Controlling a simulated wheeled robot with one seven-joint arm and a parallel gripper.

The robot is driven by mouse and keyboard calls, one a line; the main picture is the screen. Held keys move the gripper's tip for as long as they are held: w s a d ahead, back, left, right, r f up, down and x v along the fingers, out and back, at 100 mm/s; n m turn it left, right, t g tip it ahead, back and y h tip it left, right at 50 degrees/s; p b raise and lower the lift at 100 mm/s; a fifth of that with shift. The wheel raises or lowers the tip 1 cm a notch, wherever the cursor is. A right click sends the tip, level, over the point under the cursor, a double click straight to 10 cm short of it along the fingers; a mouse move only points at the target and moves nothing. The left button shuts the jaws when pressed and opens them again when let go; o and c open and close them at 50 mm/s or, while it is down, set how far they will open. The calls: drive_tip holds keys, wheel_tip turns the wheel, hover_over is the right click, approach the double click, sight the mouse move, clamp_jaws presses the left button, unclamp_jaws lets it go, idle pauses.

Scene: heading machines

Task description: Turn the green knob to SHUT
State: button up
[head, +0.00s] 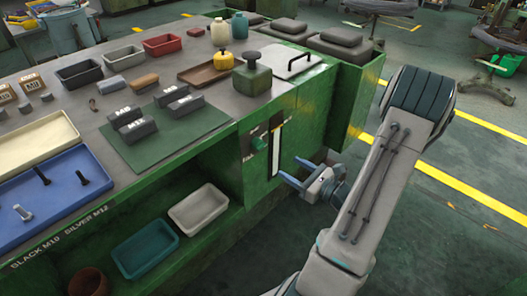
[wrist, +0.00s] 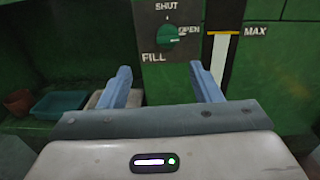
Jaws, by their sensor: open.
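The green knob (wrist: 168,37) sits on a dark plate on the green machine front. SHUT is lettered above it, OPEN to its right and FILL below left. Its pale pointer mark points right, towards OPEN. In the head view the knob (head: 259,143) is small, left of the white gauge strip. My gripper (head: 291,170) is in front of the machine, to the right of the knob in that view. In the wrist view its two blue fingers (wrist: 161,70) are spread apart and empty, with their tips below the knob and not touching it.
A white gauge strip (wrist: 219,60) marked MAX is right of the knob. Below the bench top are a white tray (head: 199,208), a teal tray (head: 145,253) and a brown pot (head: 90,283). Trays and blocks cover the top. Open floor lies at the right.

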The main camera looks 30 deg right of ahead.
sight(263, 148)
drive_tip(key=shift+m, duration=0.3)
drive_tip(key=x, duration=0.9)
drive_tip(key=d+x, duration=0.1)
drive_tip(key=x, duration=0.3)
drive_tip(key=shift+w+f+p, duration=0.15)
drive_tip(key=shift+w+p, duration=0.15)
drive_tip(key=shift+w, duration=0.1)
drive_tip(key=c, duration=1)
